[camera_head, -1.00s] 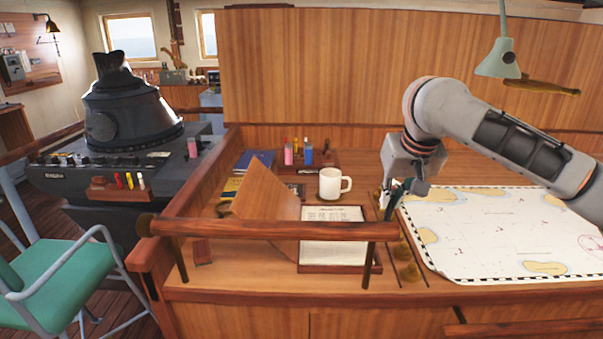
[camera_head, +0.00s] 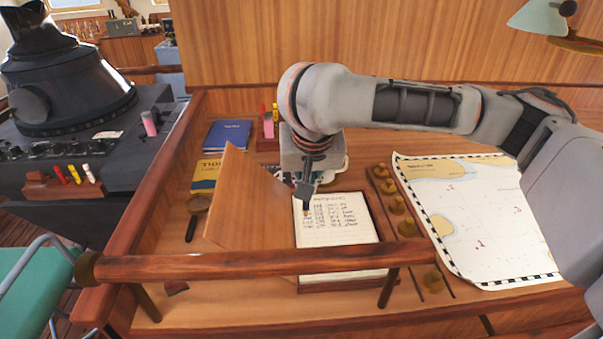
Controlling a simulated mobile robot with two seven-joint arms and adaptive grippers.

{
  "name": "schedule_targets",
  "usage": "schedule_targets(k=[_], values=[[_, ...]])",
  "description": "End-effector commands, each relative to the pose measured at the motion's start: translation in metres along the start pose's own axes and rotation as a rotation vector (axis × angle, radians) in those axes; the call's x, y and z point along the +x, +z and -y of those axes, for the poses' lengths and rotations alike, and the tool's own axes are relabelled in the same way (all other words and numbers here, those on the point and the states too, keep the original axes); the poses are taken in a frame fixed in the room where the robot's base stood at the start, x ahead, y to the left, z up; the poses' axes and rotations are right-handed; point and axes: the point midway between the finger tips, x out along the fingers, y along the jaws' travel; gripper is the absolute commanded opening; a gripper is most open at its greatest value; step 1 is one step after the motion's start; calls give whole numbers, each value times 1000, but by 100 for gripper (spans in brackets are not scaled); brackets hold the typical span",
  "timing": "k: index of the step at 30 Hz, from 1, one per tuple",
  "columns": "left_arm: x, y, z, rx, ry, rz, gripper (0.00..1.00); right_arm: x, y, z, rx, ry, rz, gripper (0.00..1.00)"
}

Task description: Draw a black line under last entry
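An open logbook (camera_head: 345,259) lies on the desk, its white page bearing several handwritten lines in the upper half and blank below. My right gripper (camera_head: 307,196) is over the upper left of the page, pointing down. A small dark tip with a bit of orange shows under its fingers against the page; I cannot tell whether it is a held pen or part of the fingers, nor whether it touches the paper. My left gripper is not in view. A pink marker (camera_head: 268,126) and red and yellow ones stand in a holder behind; my arm hides the rest.
A wooden rail (camera_head: 240,265) crosses in front of the logbook. A tilted wooden board (camera_head: 240,205) stands at its left. The white mug (camera_head: 338,172) is mostly hidden behind my gripper. Brass weights (camera_head: 397,204) and a chart (camera_head: 490,235) lie right. A magnifier (camera_head: 196,208) lies left.

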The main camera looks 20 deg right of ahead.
Motion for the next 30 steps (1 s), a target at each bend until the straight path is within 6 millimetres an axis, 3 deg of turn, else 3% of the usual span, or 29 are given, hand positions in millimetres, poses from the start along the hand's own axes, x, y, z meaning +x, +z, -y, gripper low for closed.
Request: schedule_targets(k=[10,30], values=[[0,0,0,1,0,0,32,37,19,0,-1,0,5,0],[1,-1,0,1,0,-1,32,36,17,-80,4,1,2,0]])
